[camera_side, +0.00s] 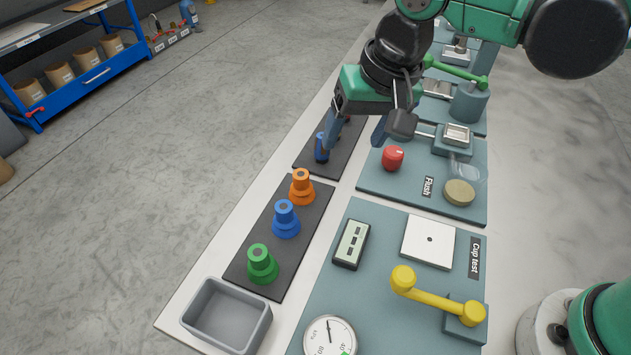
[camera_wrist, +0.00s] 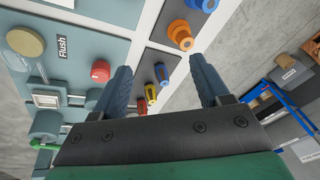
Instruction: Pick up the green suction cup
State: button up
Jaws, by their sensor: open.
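The green suction cup (camera_side: 262,264) stands upright at the near end of a dark mat in the side view. The blue suction cup (camera_side: 286,219) and the orange suction cup (camera_side: 302,188) stand behind it in a row. My gripper (camera_side: 351,150) is open and empty, above the farther dark mat, well beyond the orange cup. In the wrist view its fingers (camera_wrist: 160,66) are spread apart. The orange cup (camera_wrist: 180,35) and part of the blue cup (camera_wrist: 203,4) show there at the top; the green cup is out of that view.
A grey bin (camera_side: 228,317) sits just in front of the green cup. To the right are a yellow lever (camera_side: 436,296), a dial gauge (camera_side: 329,338) and a red knob (camera_side: 393,158). Small coloured items, one of them yellow (camera_wrist: 152,95), lie on the farther mat. The bench's left edge is bare.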

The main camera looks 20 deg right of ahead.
aim_at(258, 252)
jog(key=s+a+f+g, duration=0.1)
jog(key=a+f, duration=0.1)
jog(key=a, duration=0.3)
jog(key=s+a+f+m+g+h, duration=0.1)
jog(key=a+f, duration=0.1)
jog(key=a, duration=0.2)
jog(key=s+a+f, duration=0.1)
jog(key=a+f, duration=0.1)
jog(key=a, duration=0.3)
jog(key=shift+s+a+f+m+g, duration=0.3)
jog(key=shift+s+f+m+g, duration=0.1)
jog(key=shift+a+f, duration=0.1)
jog(key=shift+f, duration=0.25)
notch_tip(258, 252, down, 5)
jog(key=shift+r, duration=0.1)
grip_shut()
